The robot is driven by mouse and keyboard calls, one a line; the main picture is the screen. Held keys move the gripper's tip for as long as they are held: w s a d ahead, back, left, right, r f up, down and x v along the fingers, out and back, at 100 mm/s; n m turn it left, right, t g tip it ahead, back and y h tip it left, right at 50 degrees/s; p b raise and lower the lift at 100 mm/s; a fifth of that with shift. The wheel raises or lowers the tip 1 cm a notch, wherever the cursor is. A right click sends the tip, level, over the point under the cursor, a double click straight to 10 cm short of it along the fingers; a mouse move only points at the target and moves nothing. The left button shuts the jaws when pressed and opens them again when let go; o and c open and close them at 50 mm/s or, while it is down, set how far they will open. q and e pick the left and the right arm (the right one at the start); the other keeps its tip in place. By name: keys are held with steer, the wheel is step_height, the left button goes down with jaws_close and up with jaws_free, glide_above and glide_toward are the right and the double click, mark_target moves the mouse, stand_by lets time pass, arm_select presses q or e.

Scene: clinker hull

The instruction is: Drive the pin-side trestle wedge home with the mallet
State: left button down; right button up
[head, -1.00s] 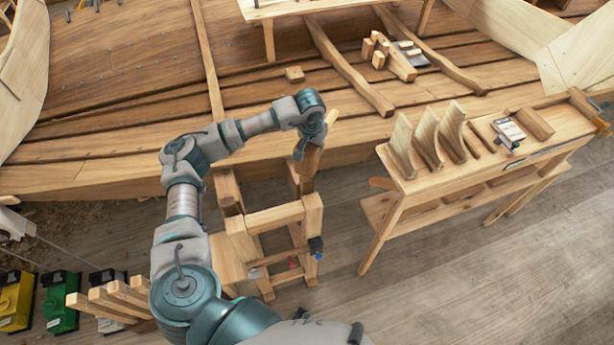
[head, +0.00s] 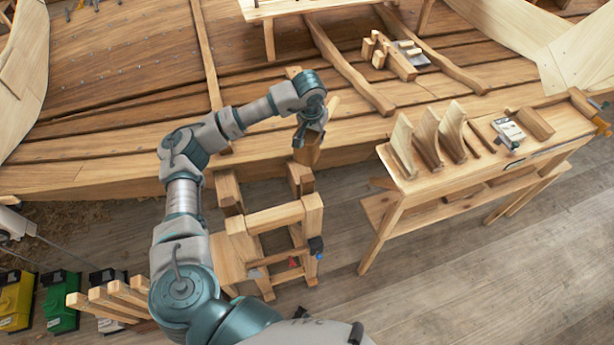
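My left gripper (head: 311,124) is above the wooden trestle (head: 275,216), beside the hull. Its fingers point down and appear shut on a wooden mallet (head: 306,155). A brown block-like part of the mallet shows below the fingers, and a paler stick-like part shows to their right. The mallet's lower end is above the trestle's back right post (head: 300,178), with a small gap. The trestle has a front crossbar and another back post (head: 228,190). I cannot pick out the pin-side wedge for certain. My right gripper is not in view.
The planked hull (head: 110,130) rises behind the trestle. A bench (head: 400,180) with curved wooden pieces stands to the right. Floor between trestle and bench is clear.

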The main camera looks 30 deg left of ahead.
arm_select(q)
steer(key=shift+s+d+r, duration=0.1)
steer(key=shift+s+r, duration=0.05)
steer(key=shift+r, duration=0.25)
steer(key=shift+s+d+r, duration=0.1)
steer(key=shift+s+r, duration=0.05)
steer(key=shift+r, duration=0.25)
steer(key=shift+d, duration=0.15)
steer(key=shift+w, duration=0.15)
steer(key=shift+a, duration=0.3)
steer(key=shift+d, duration=0.3)
steer(key=shift+a, duration=0.15)
steer(key=shift+f, duration=0.15)
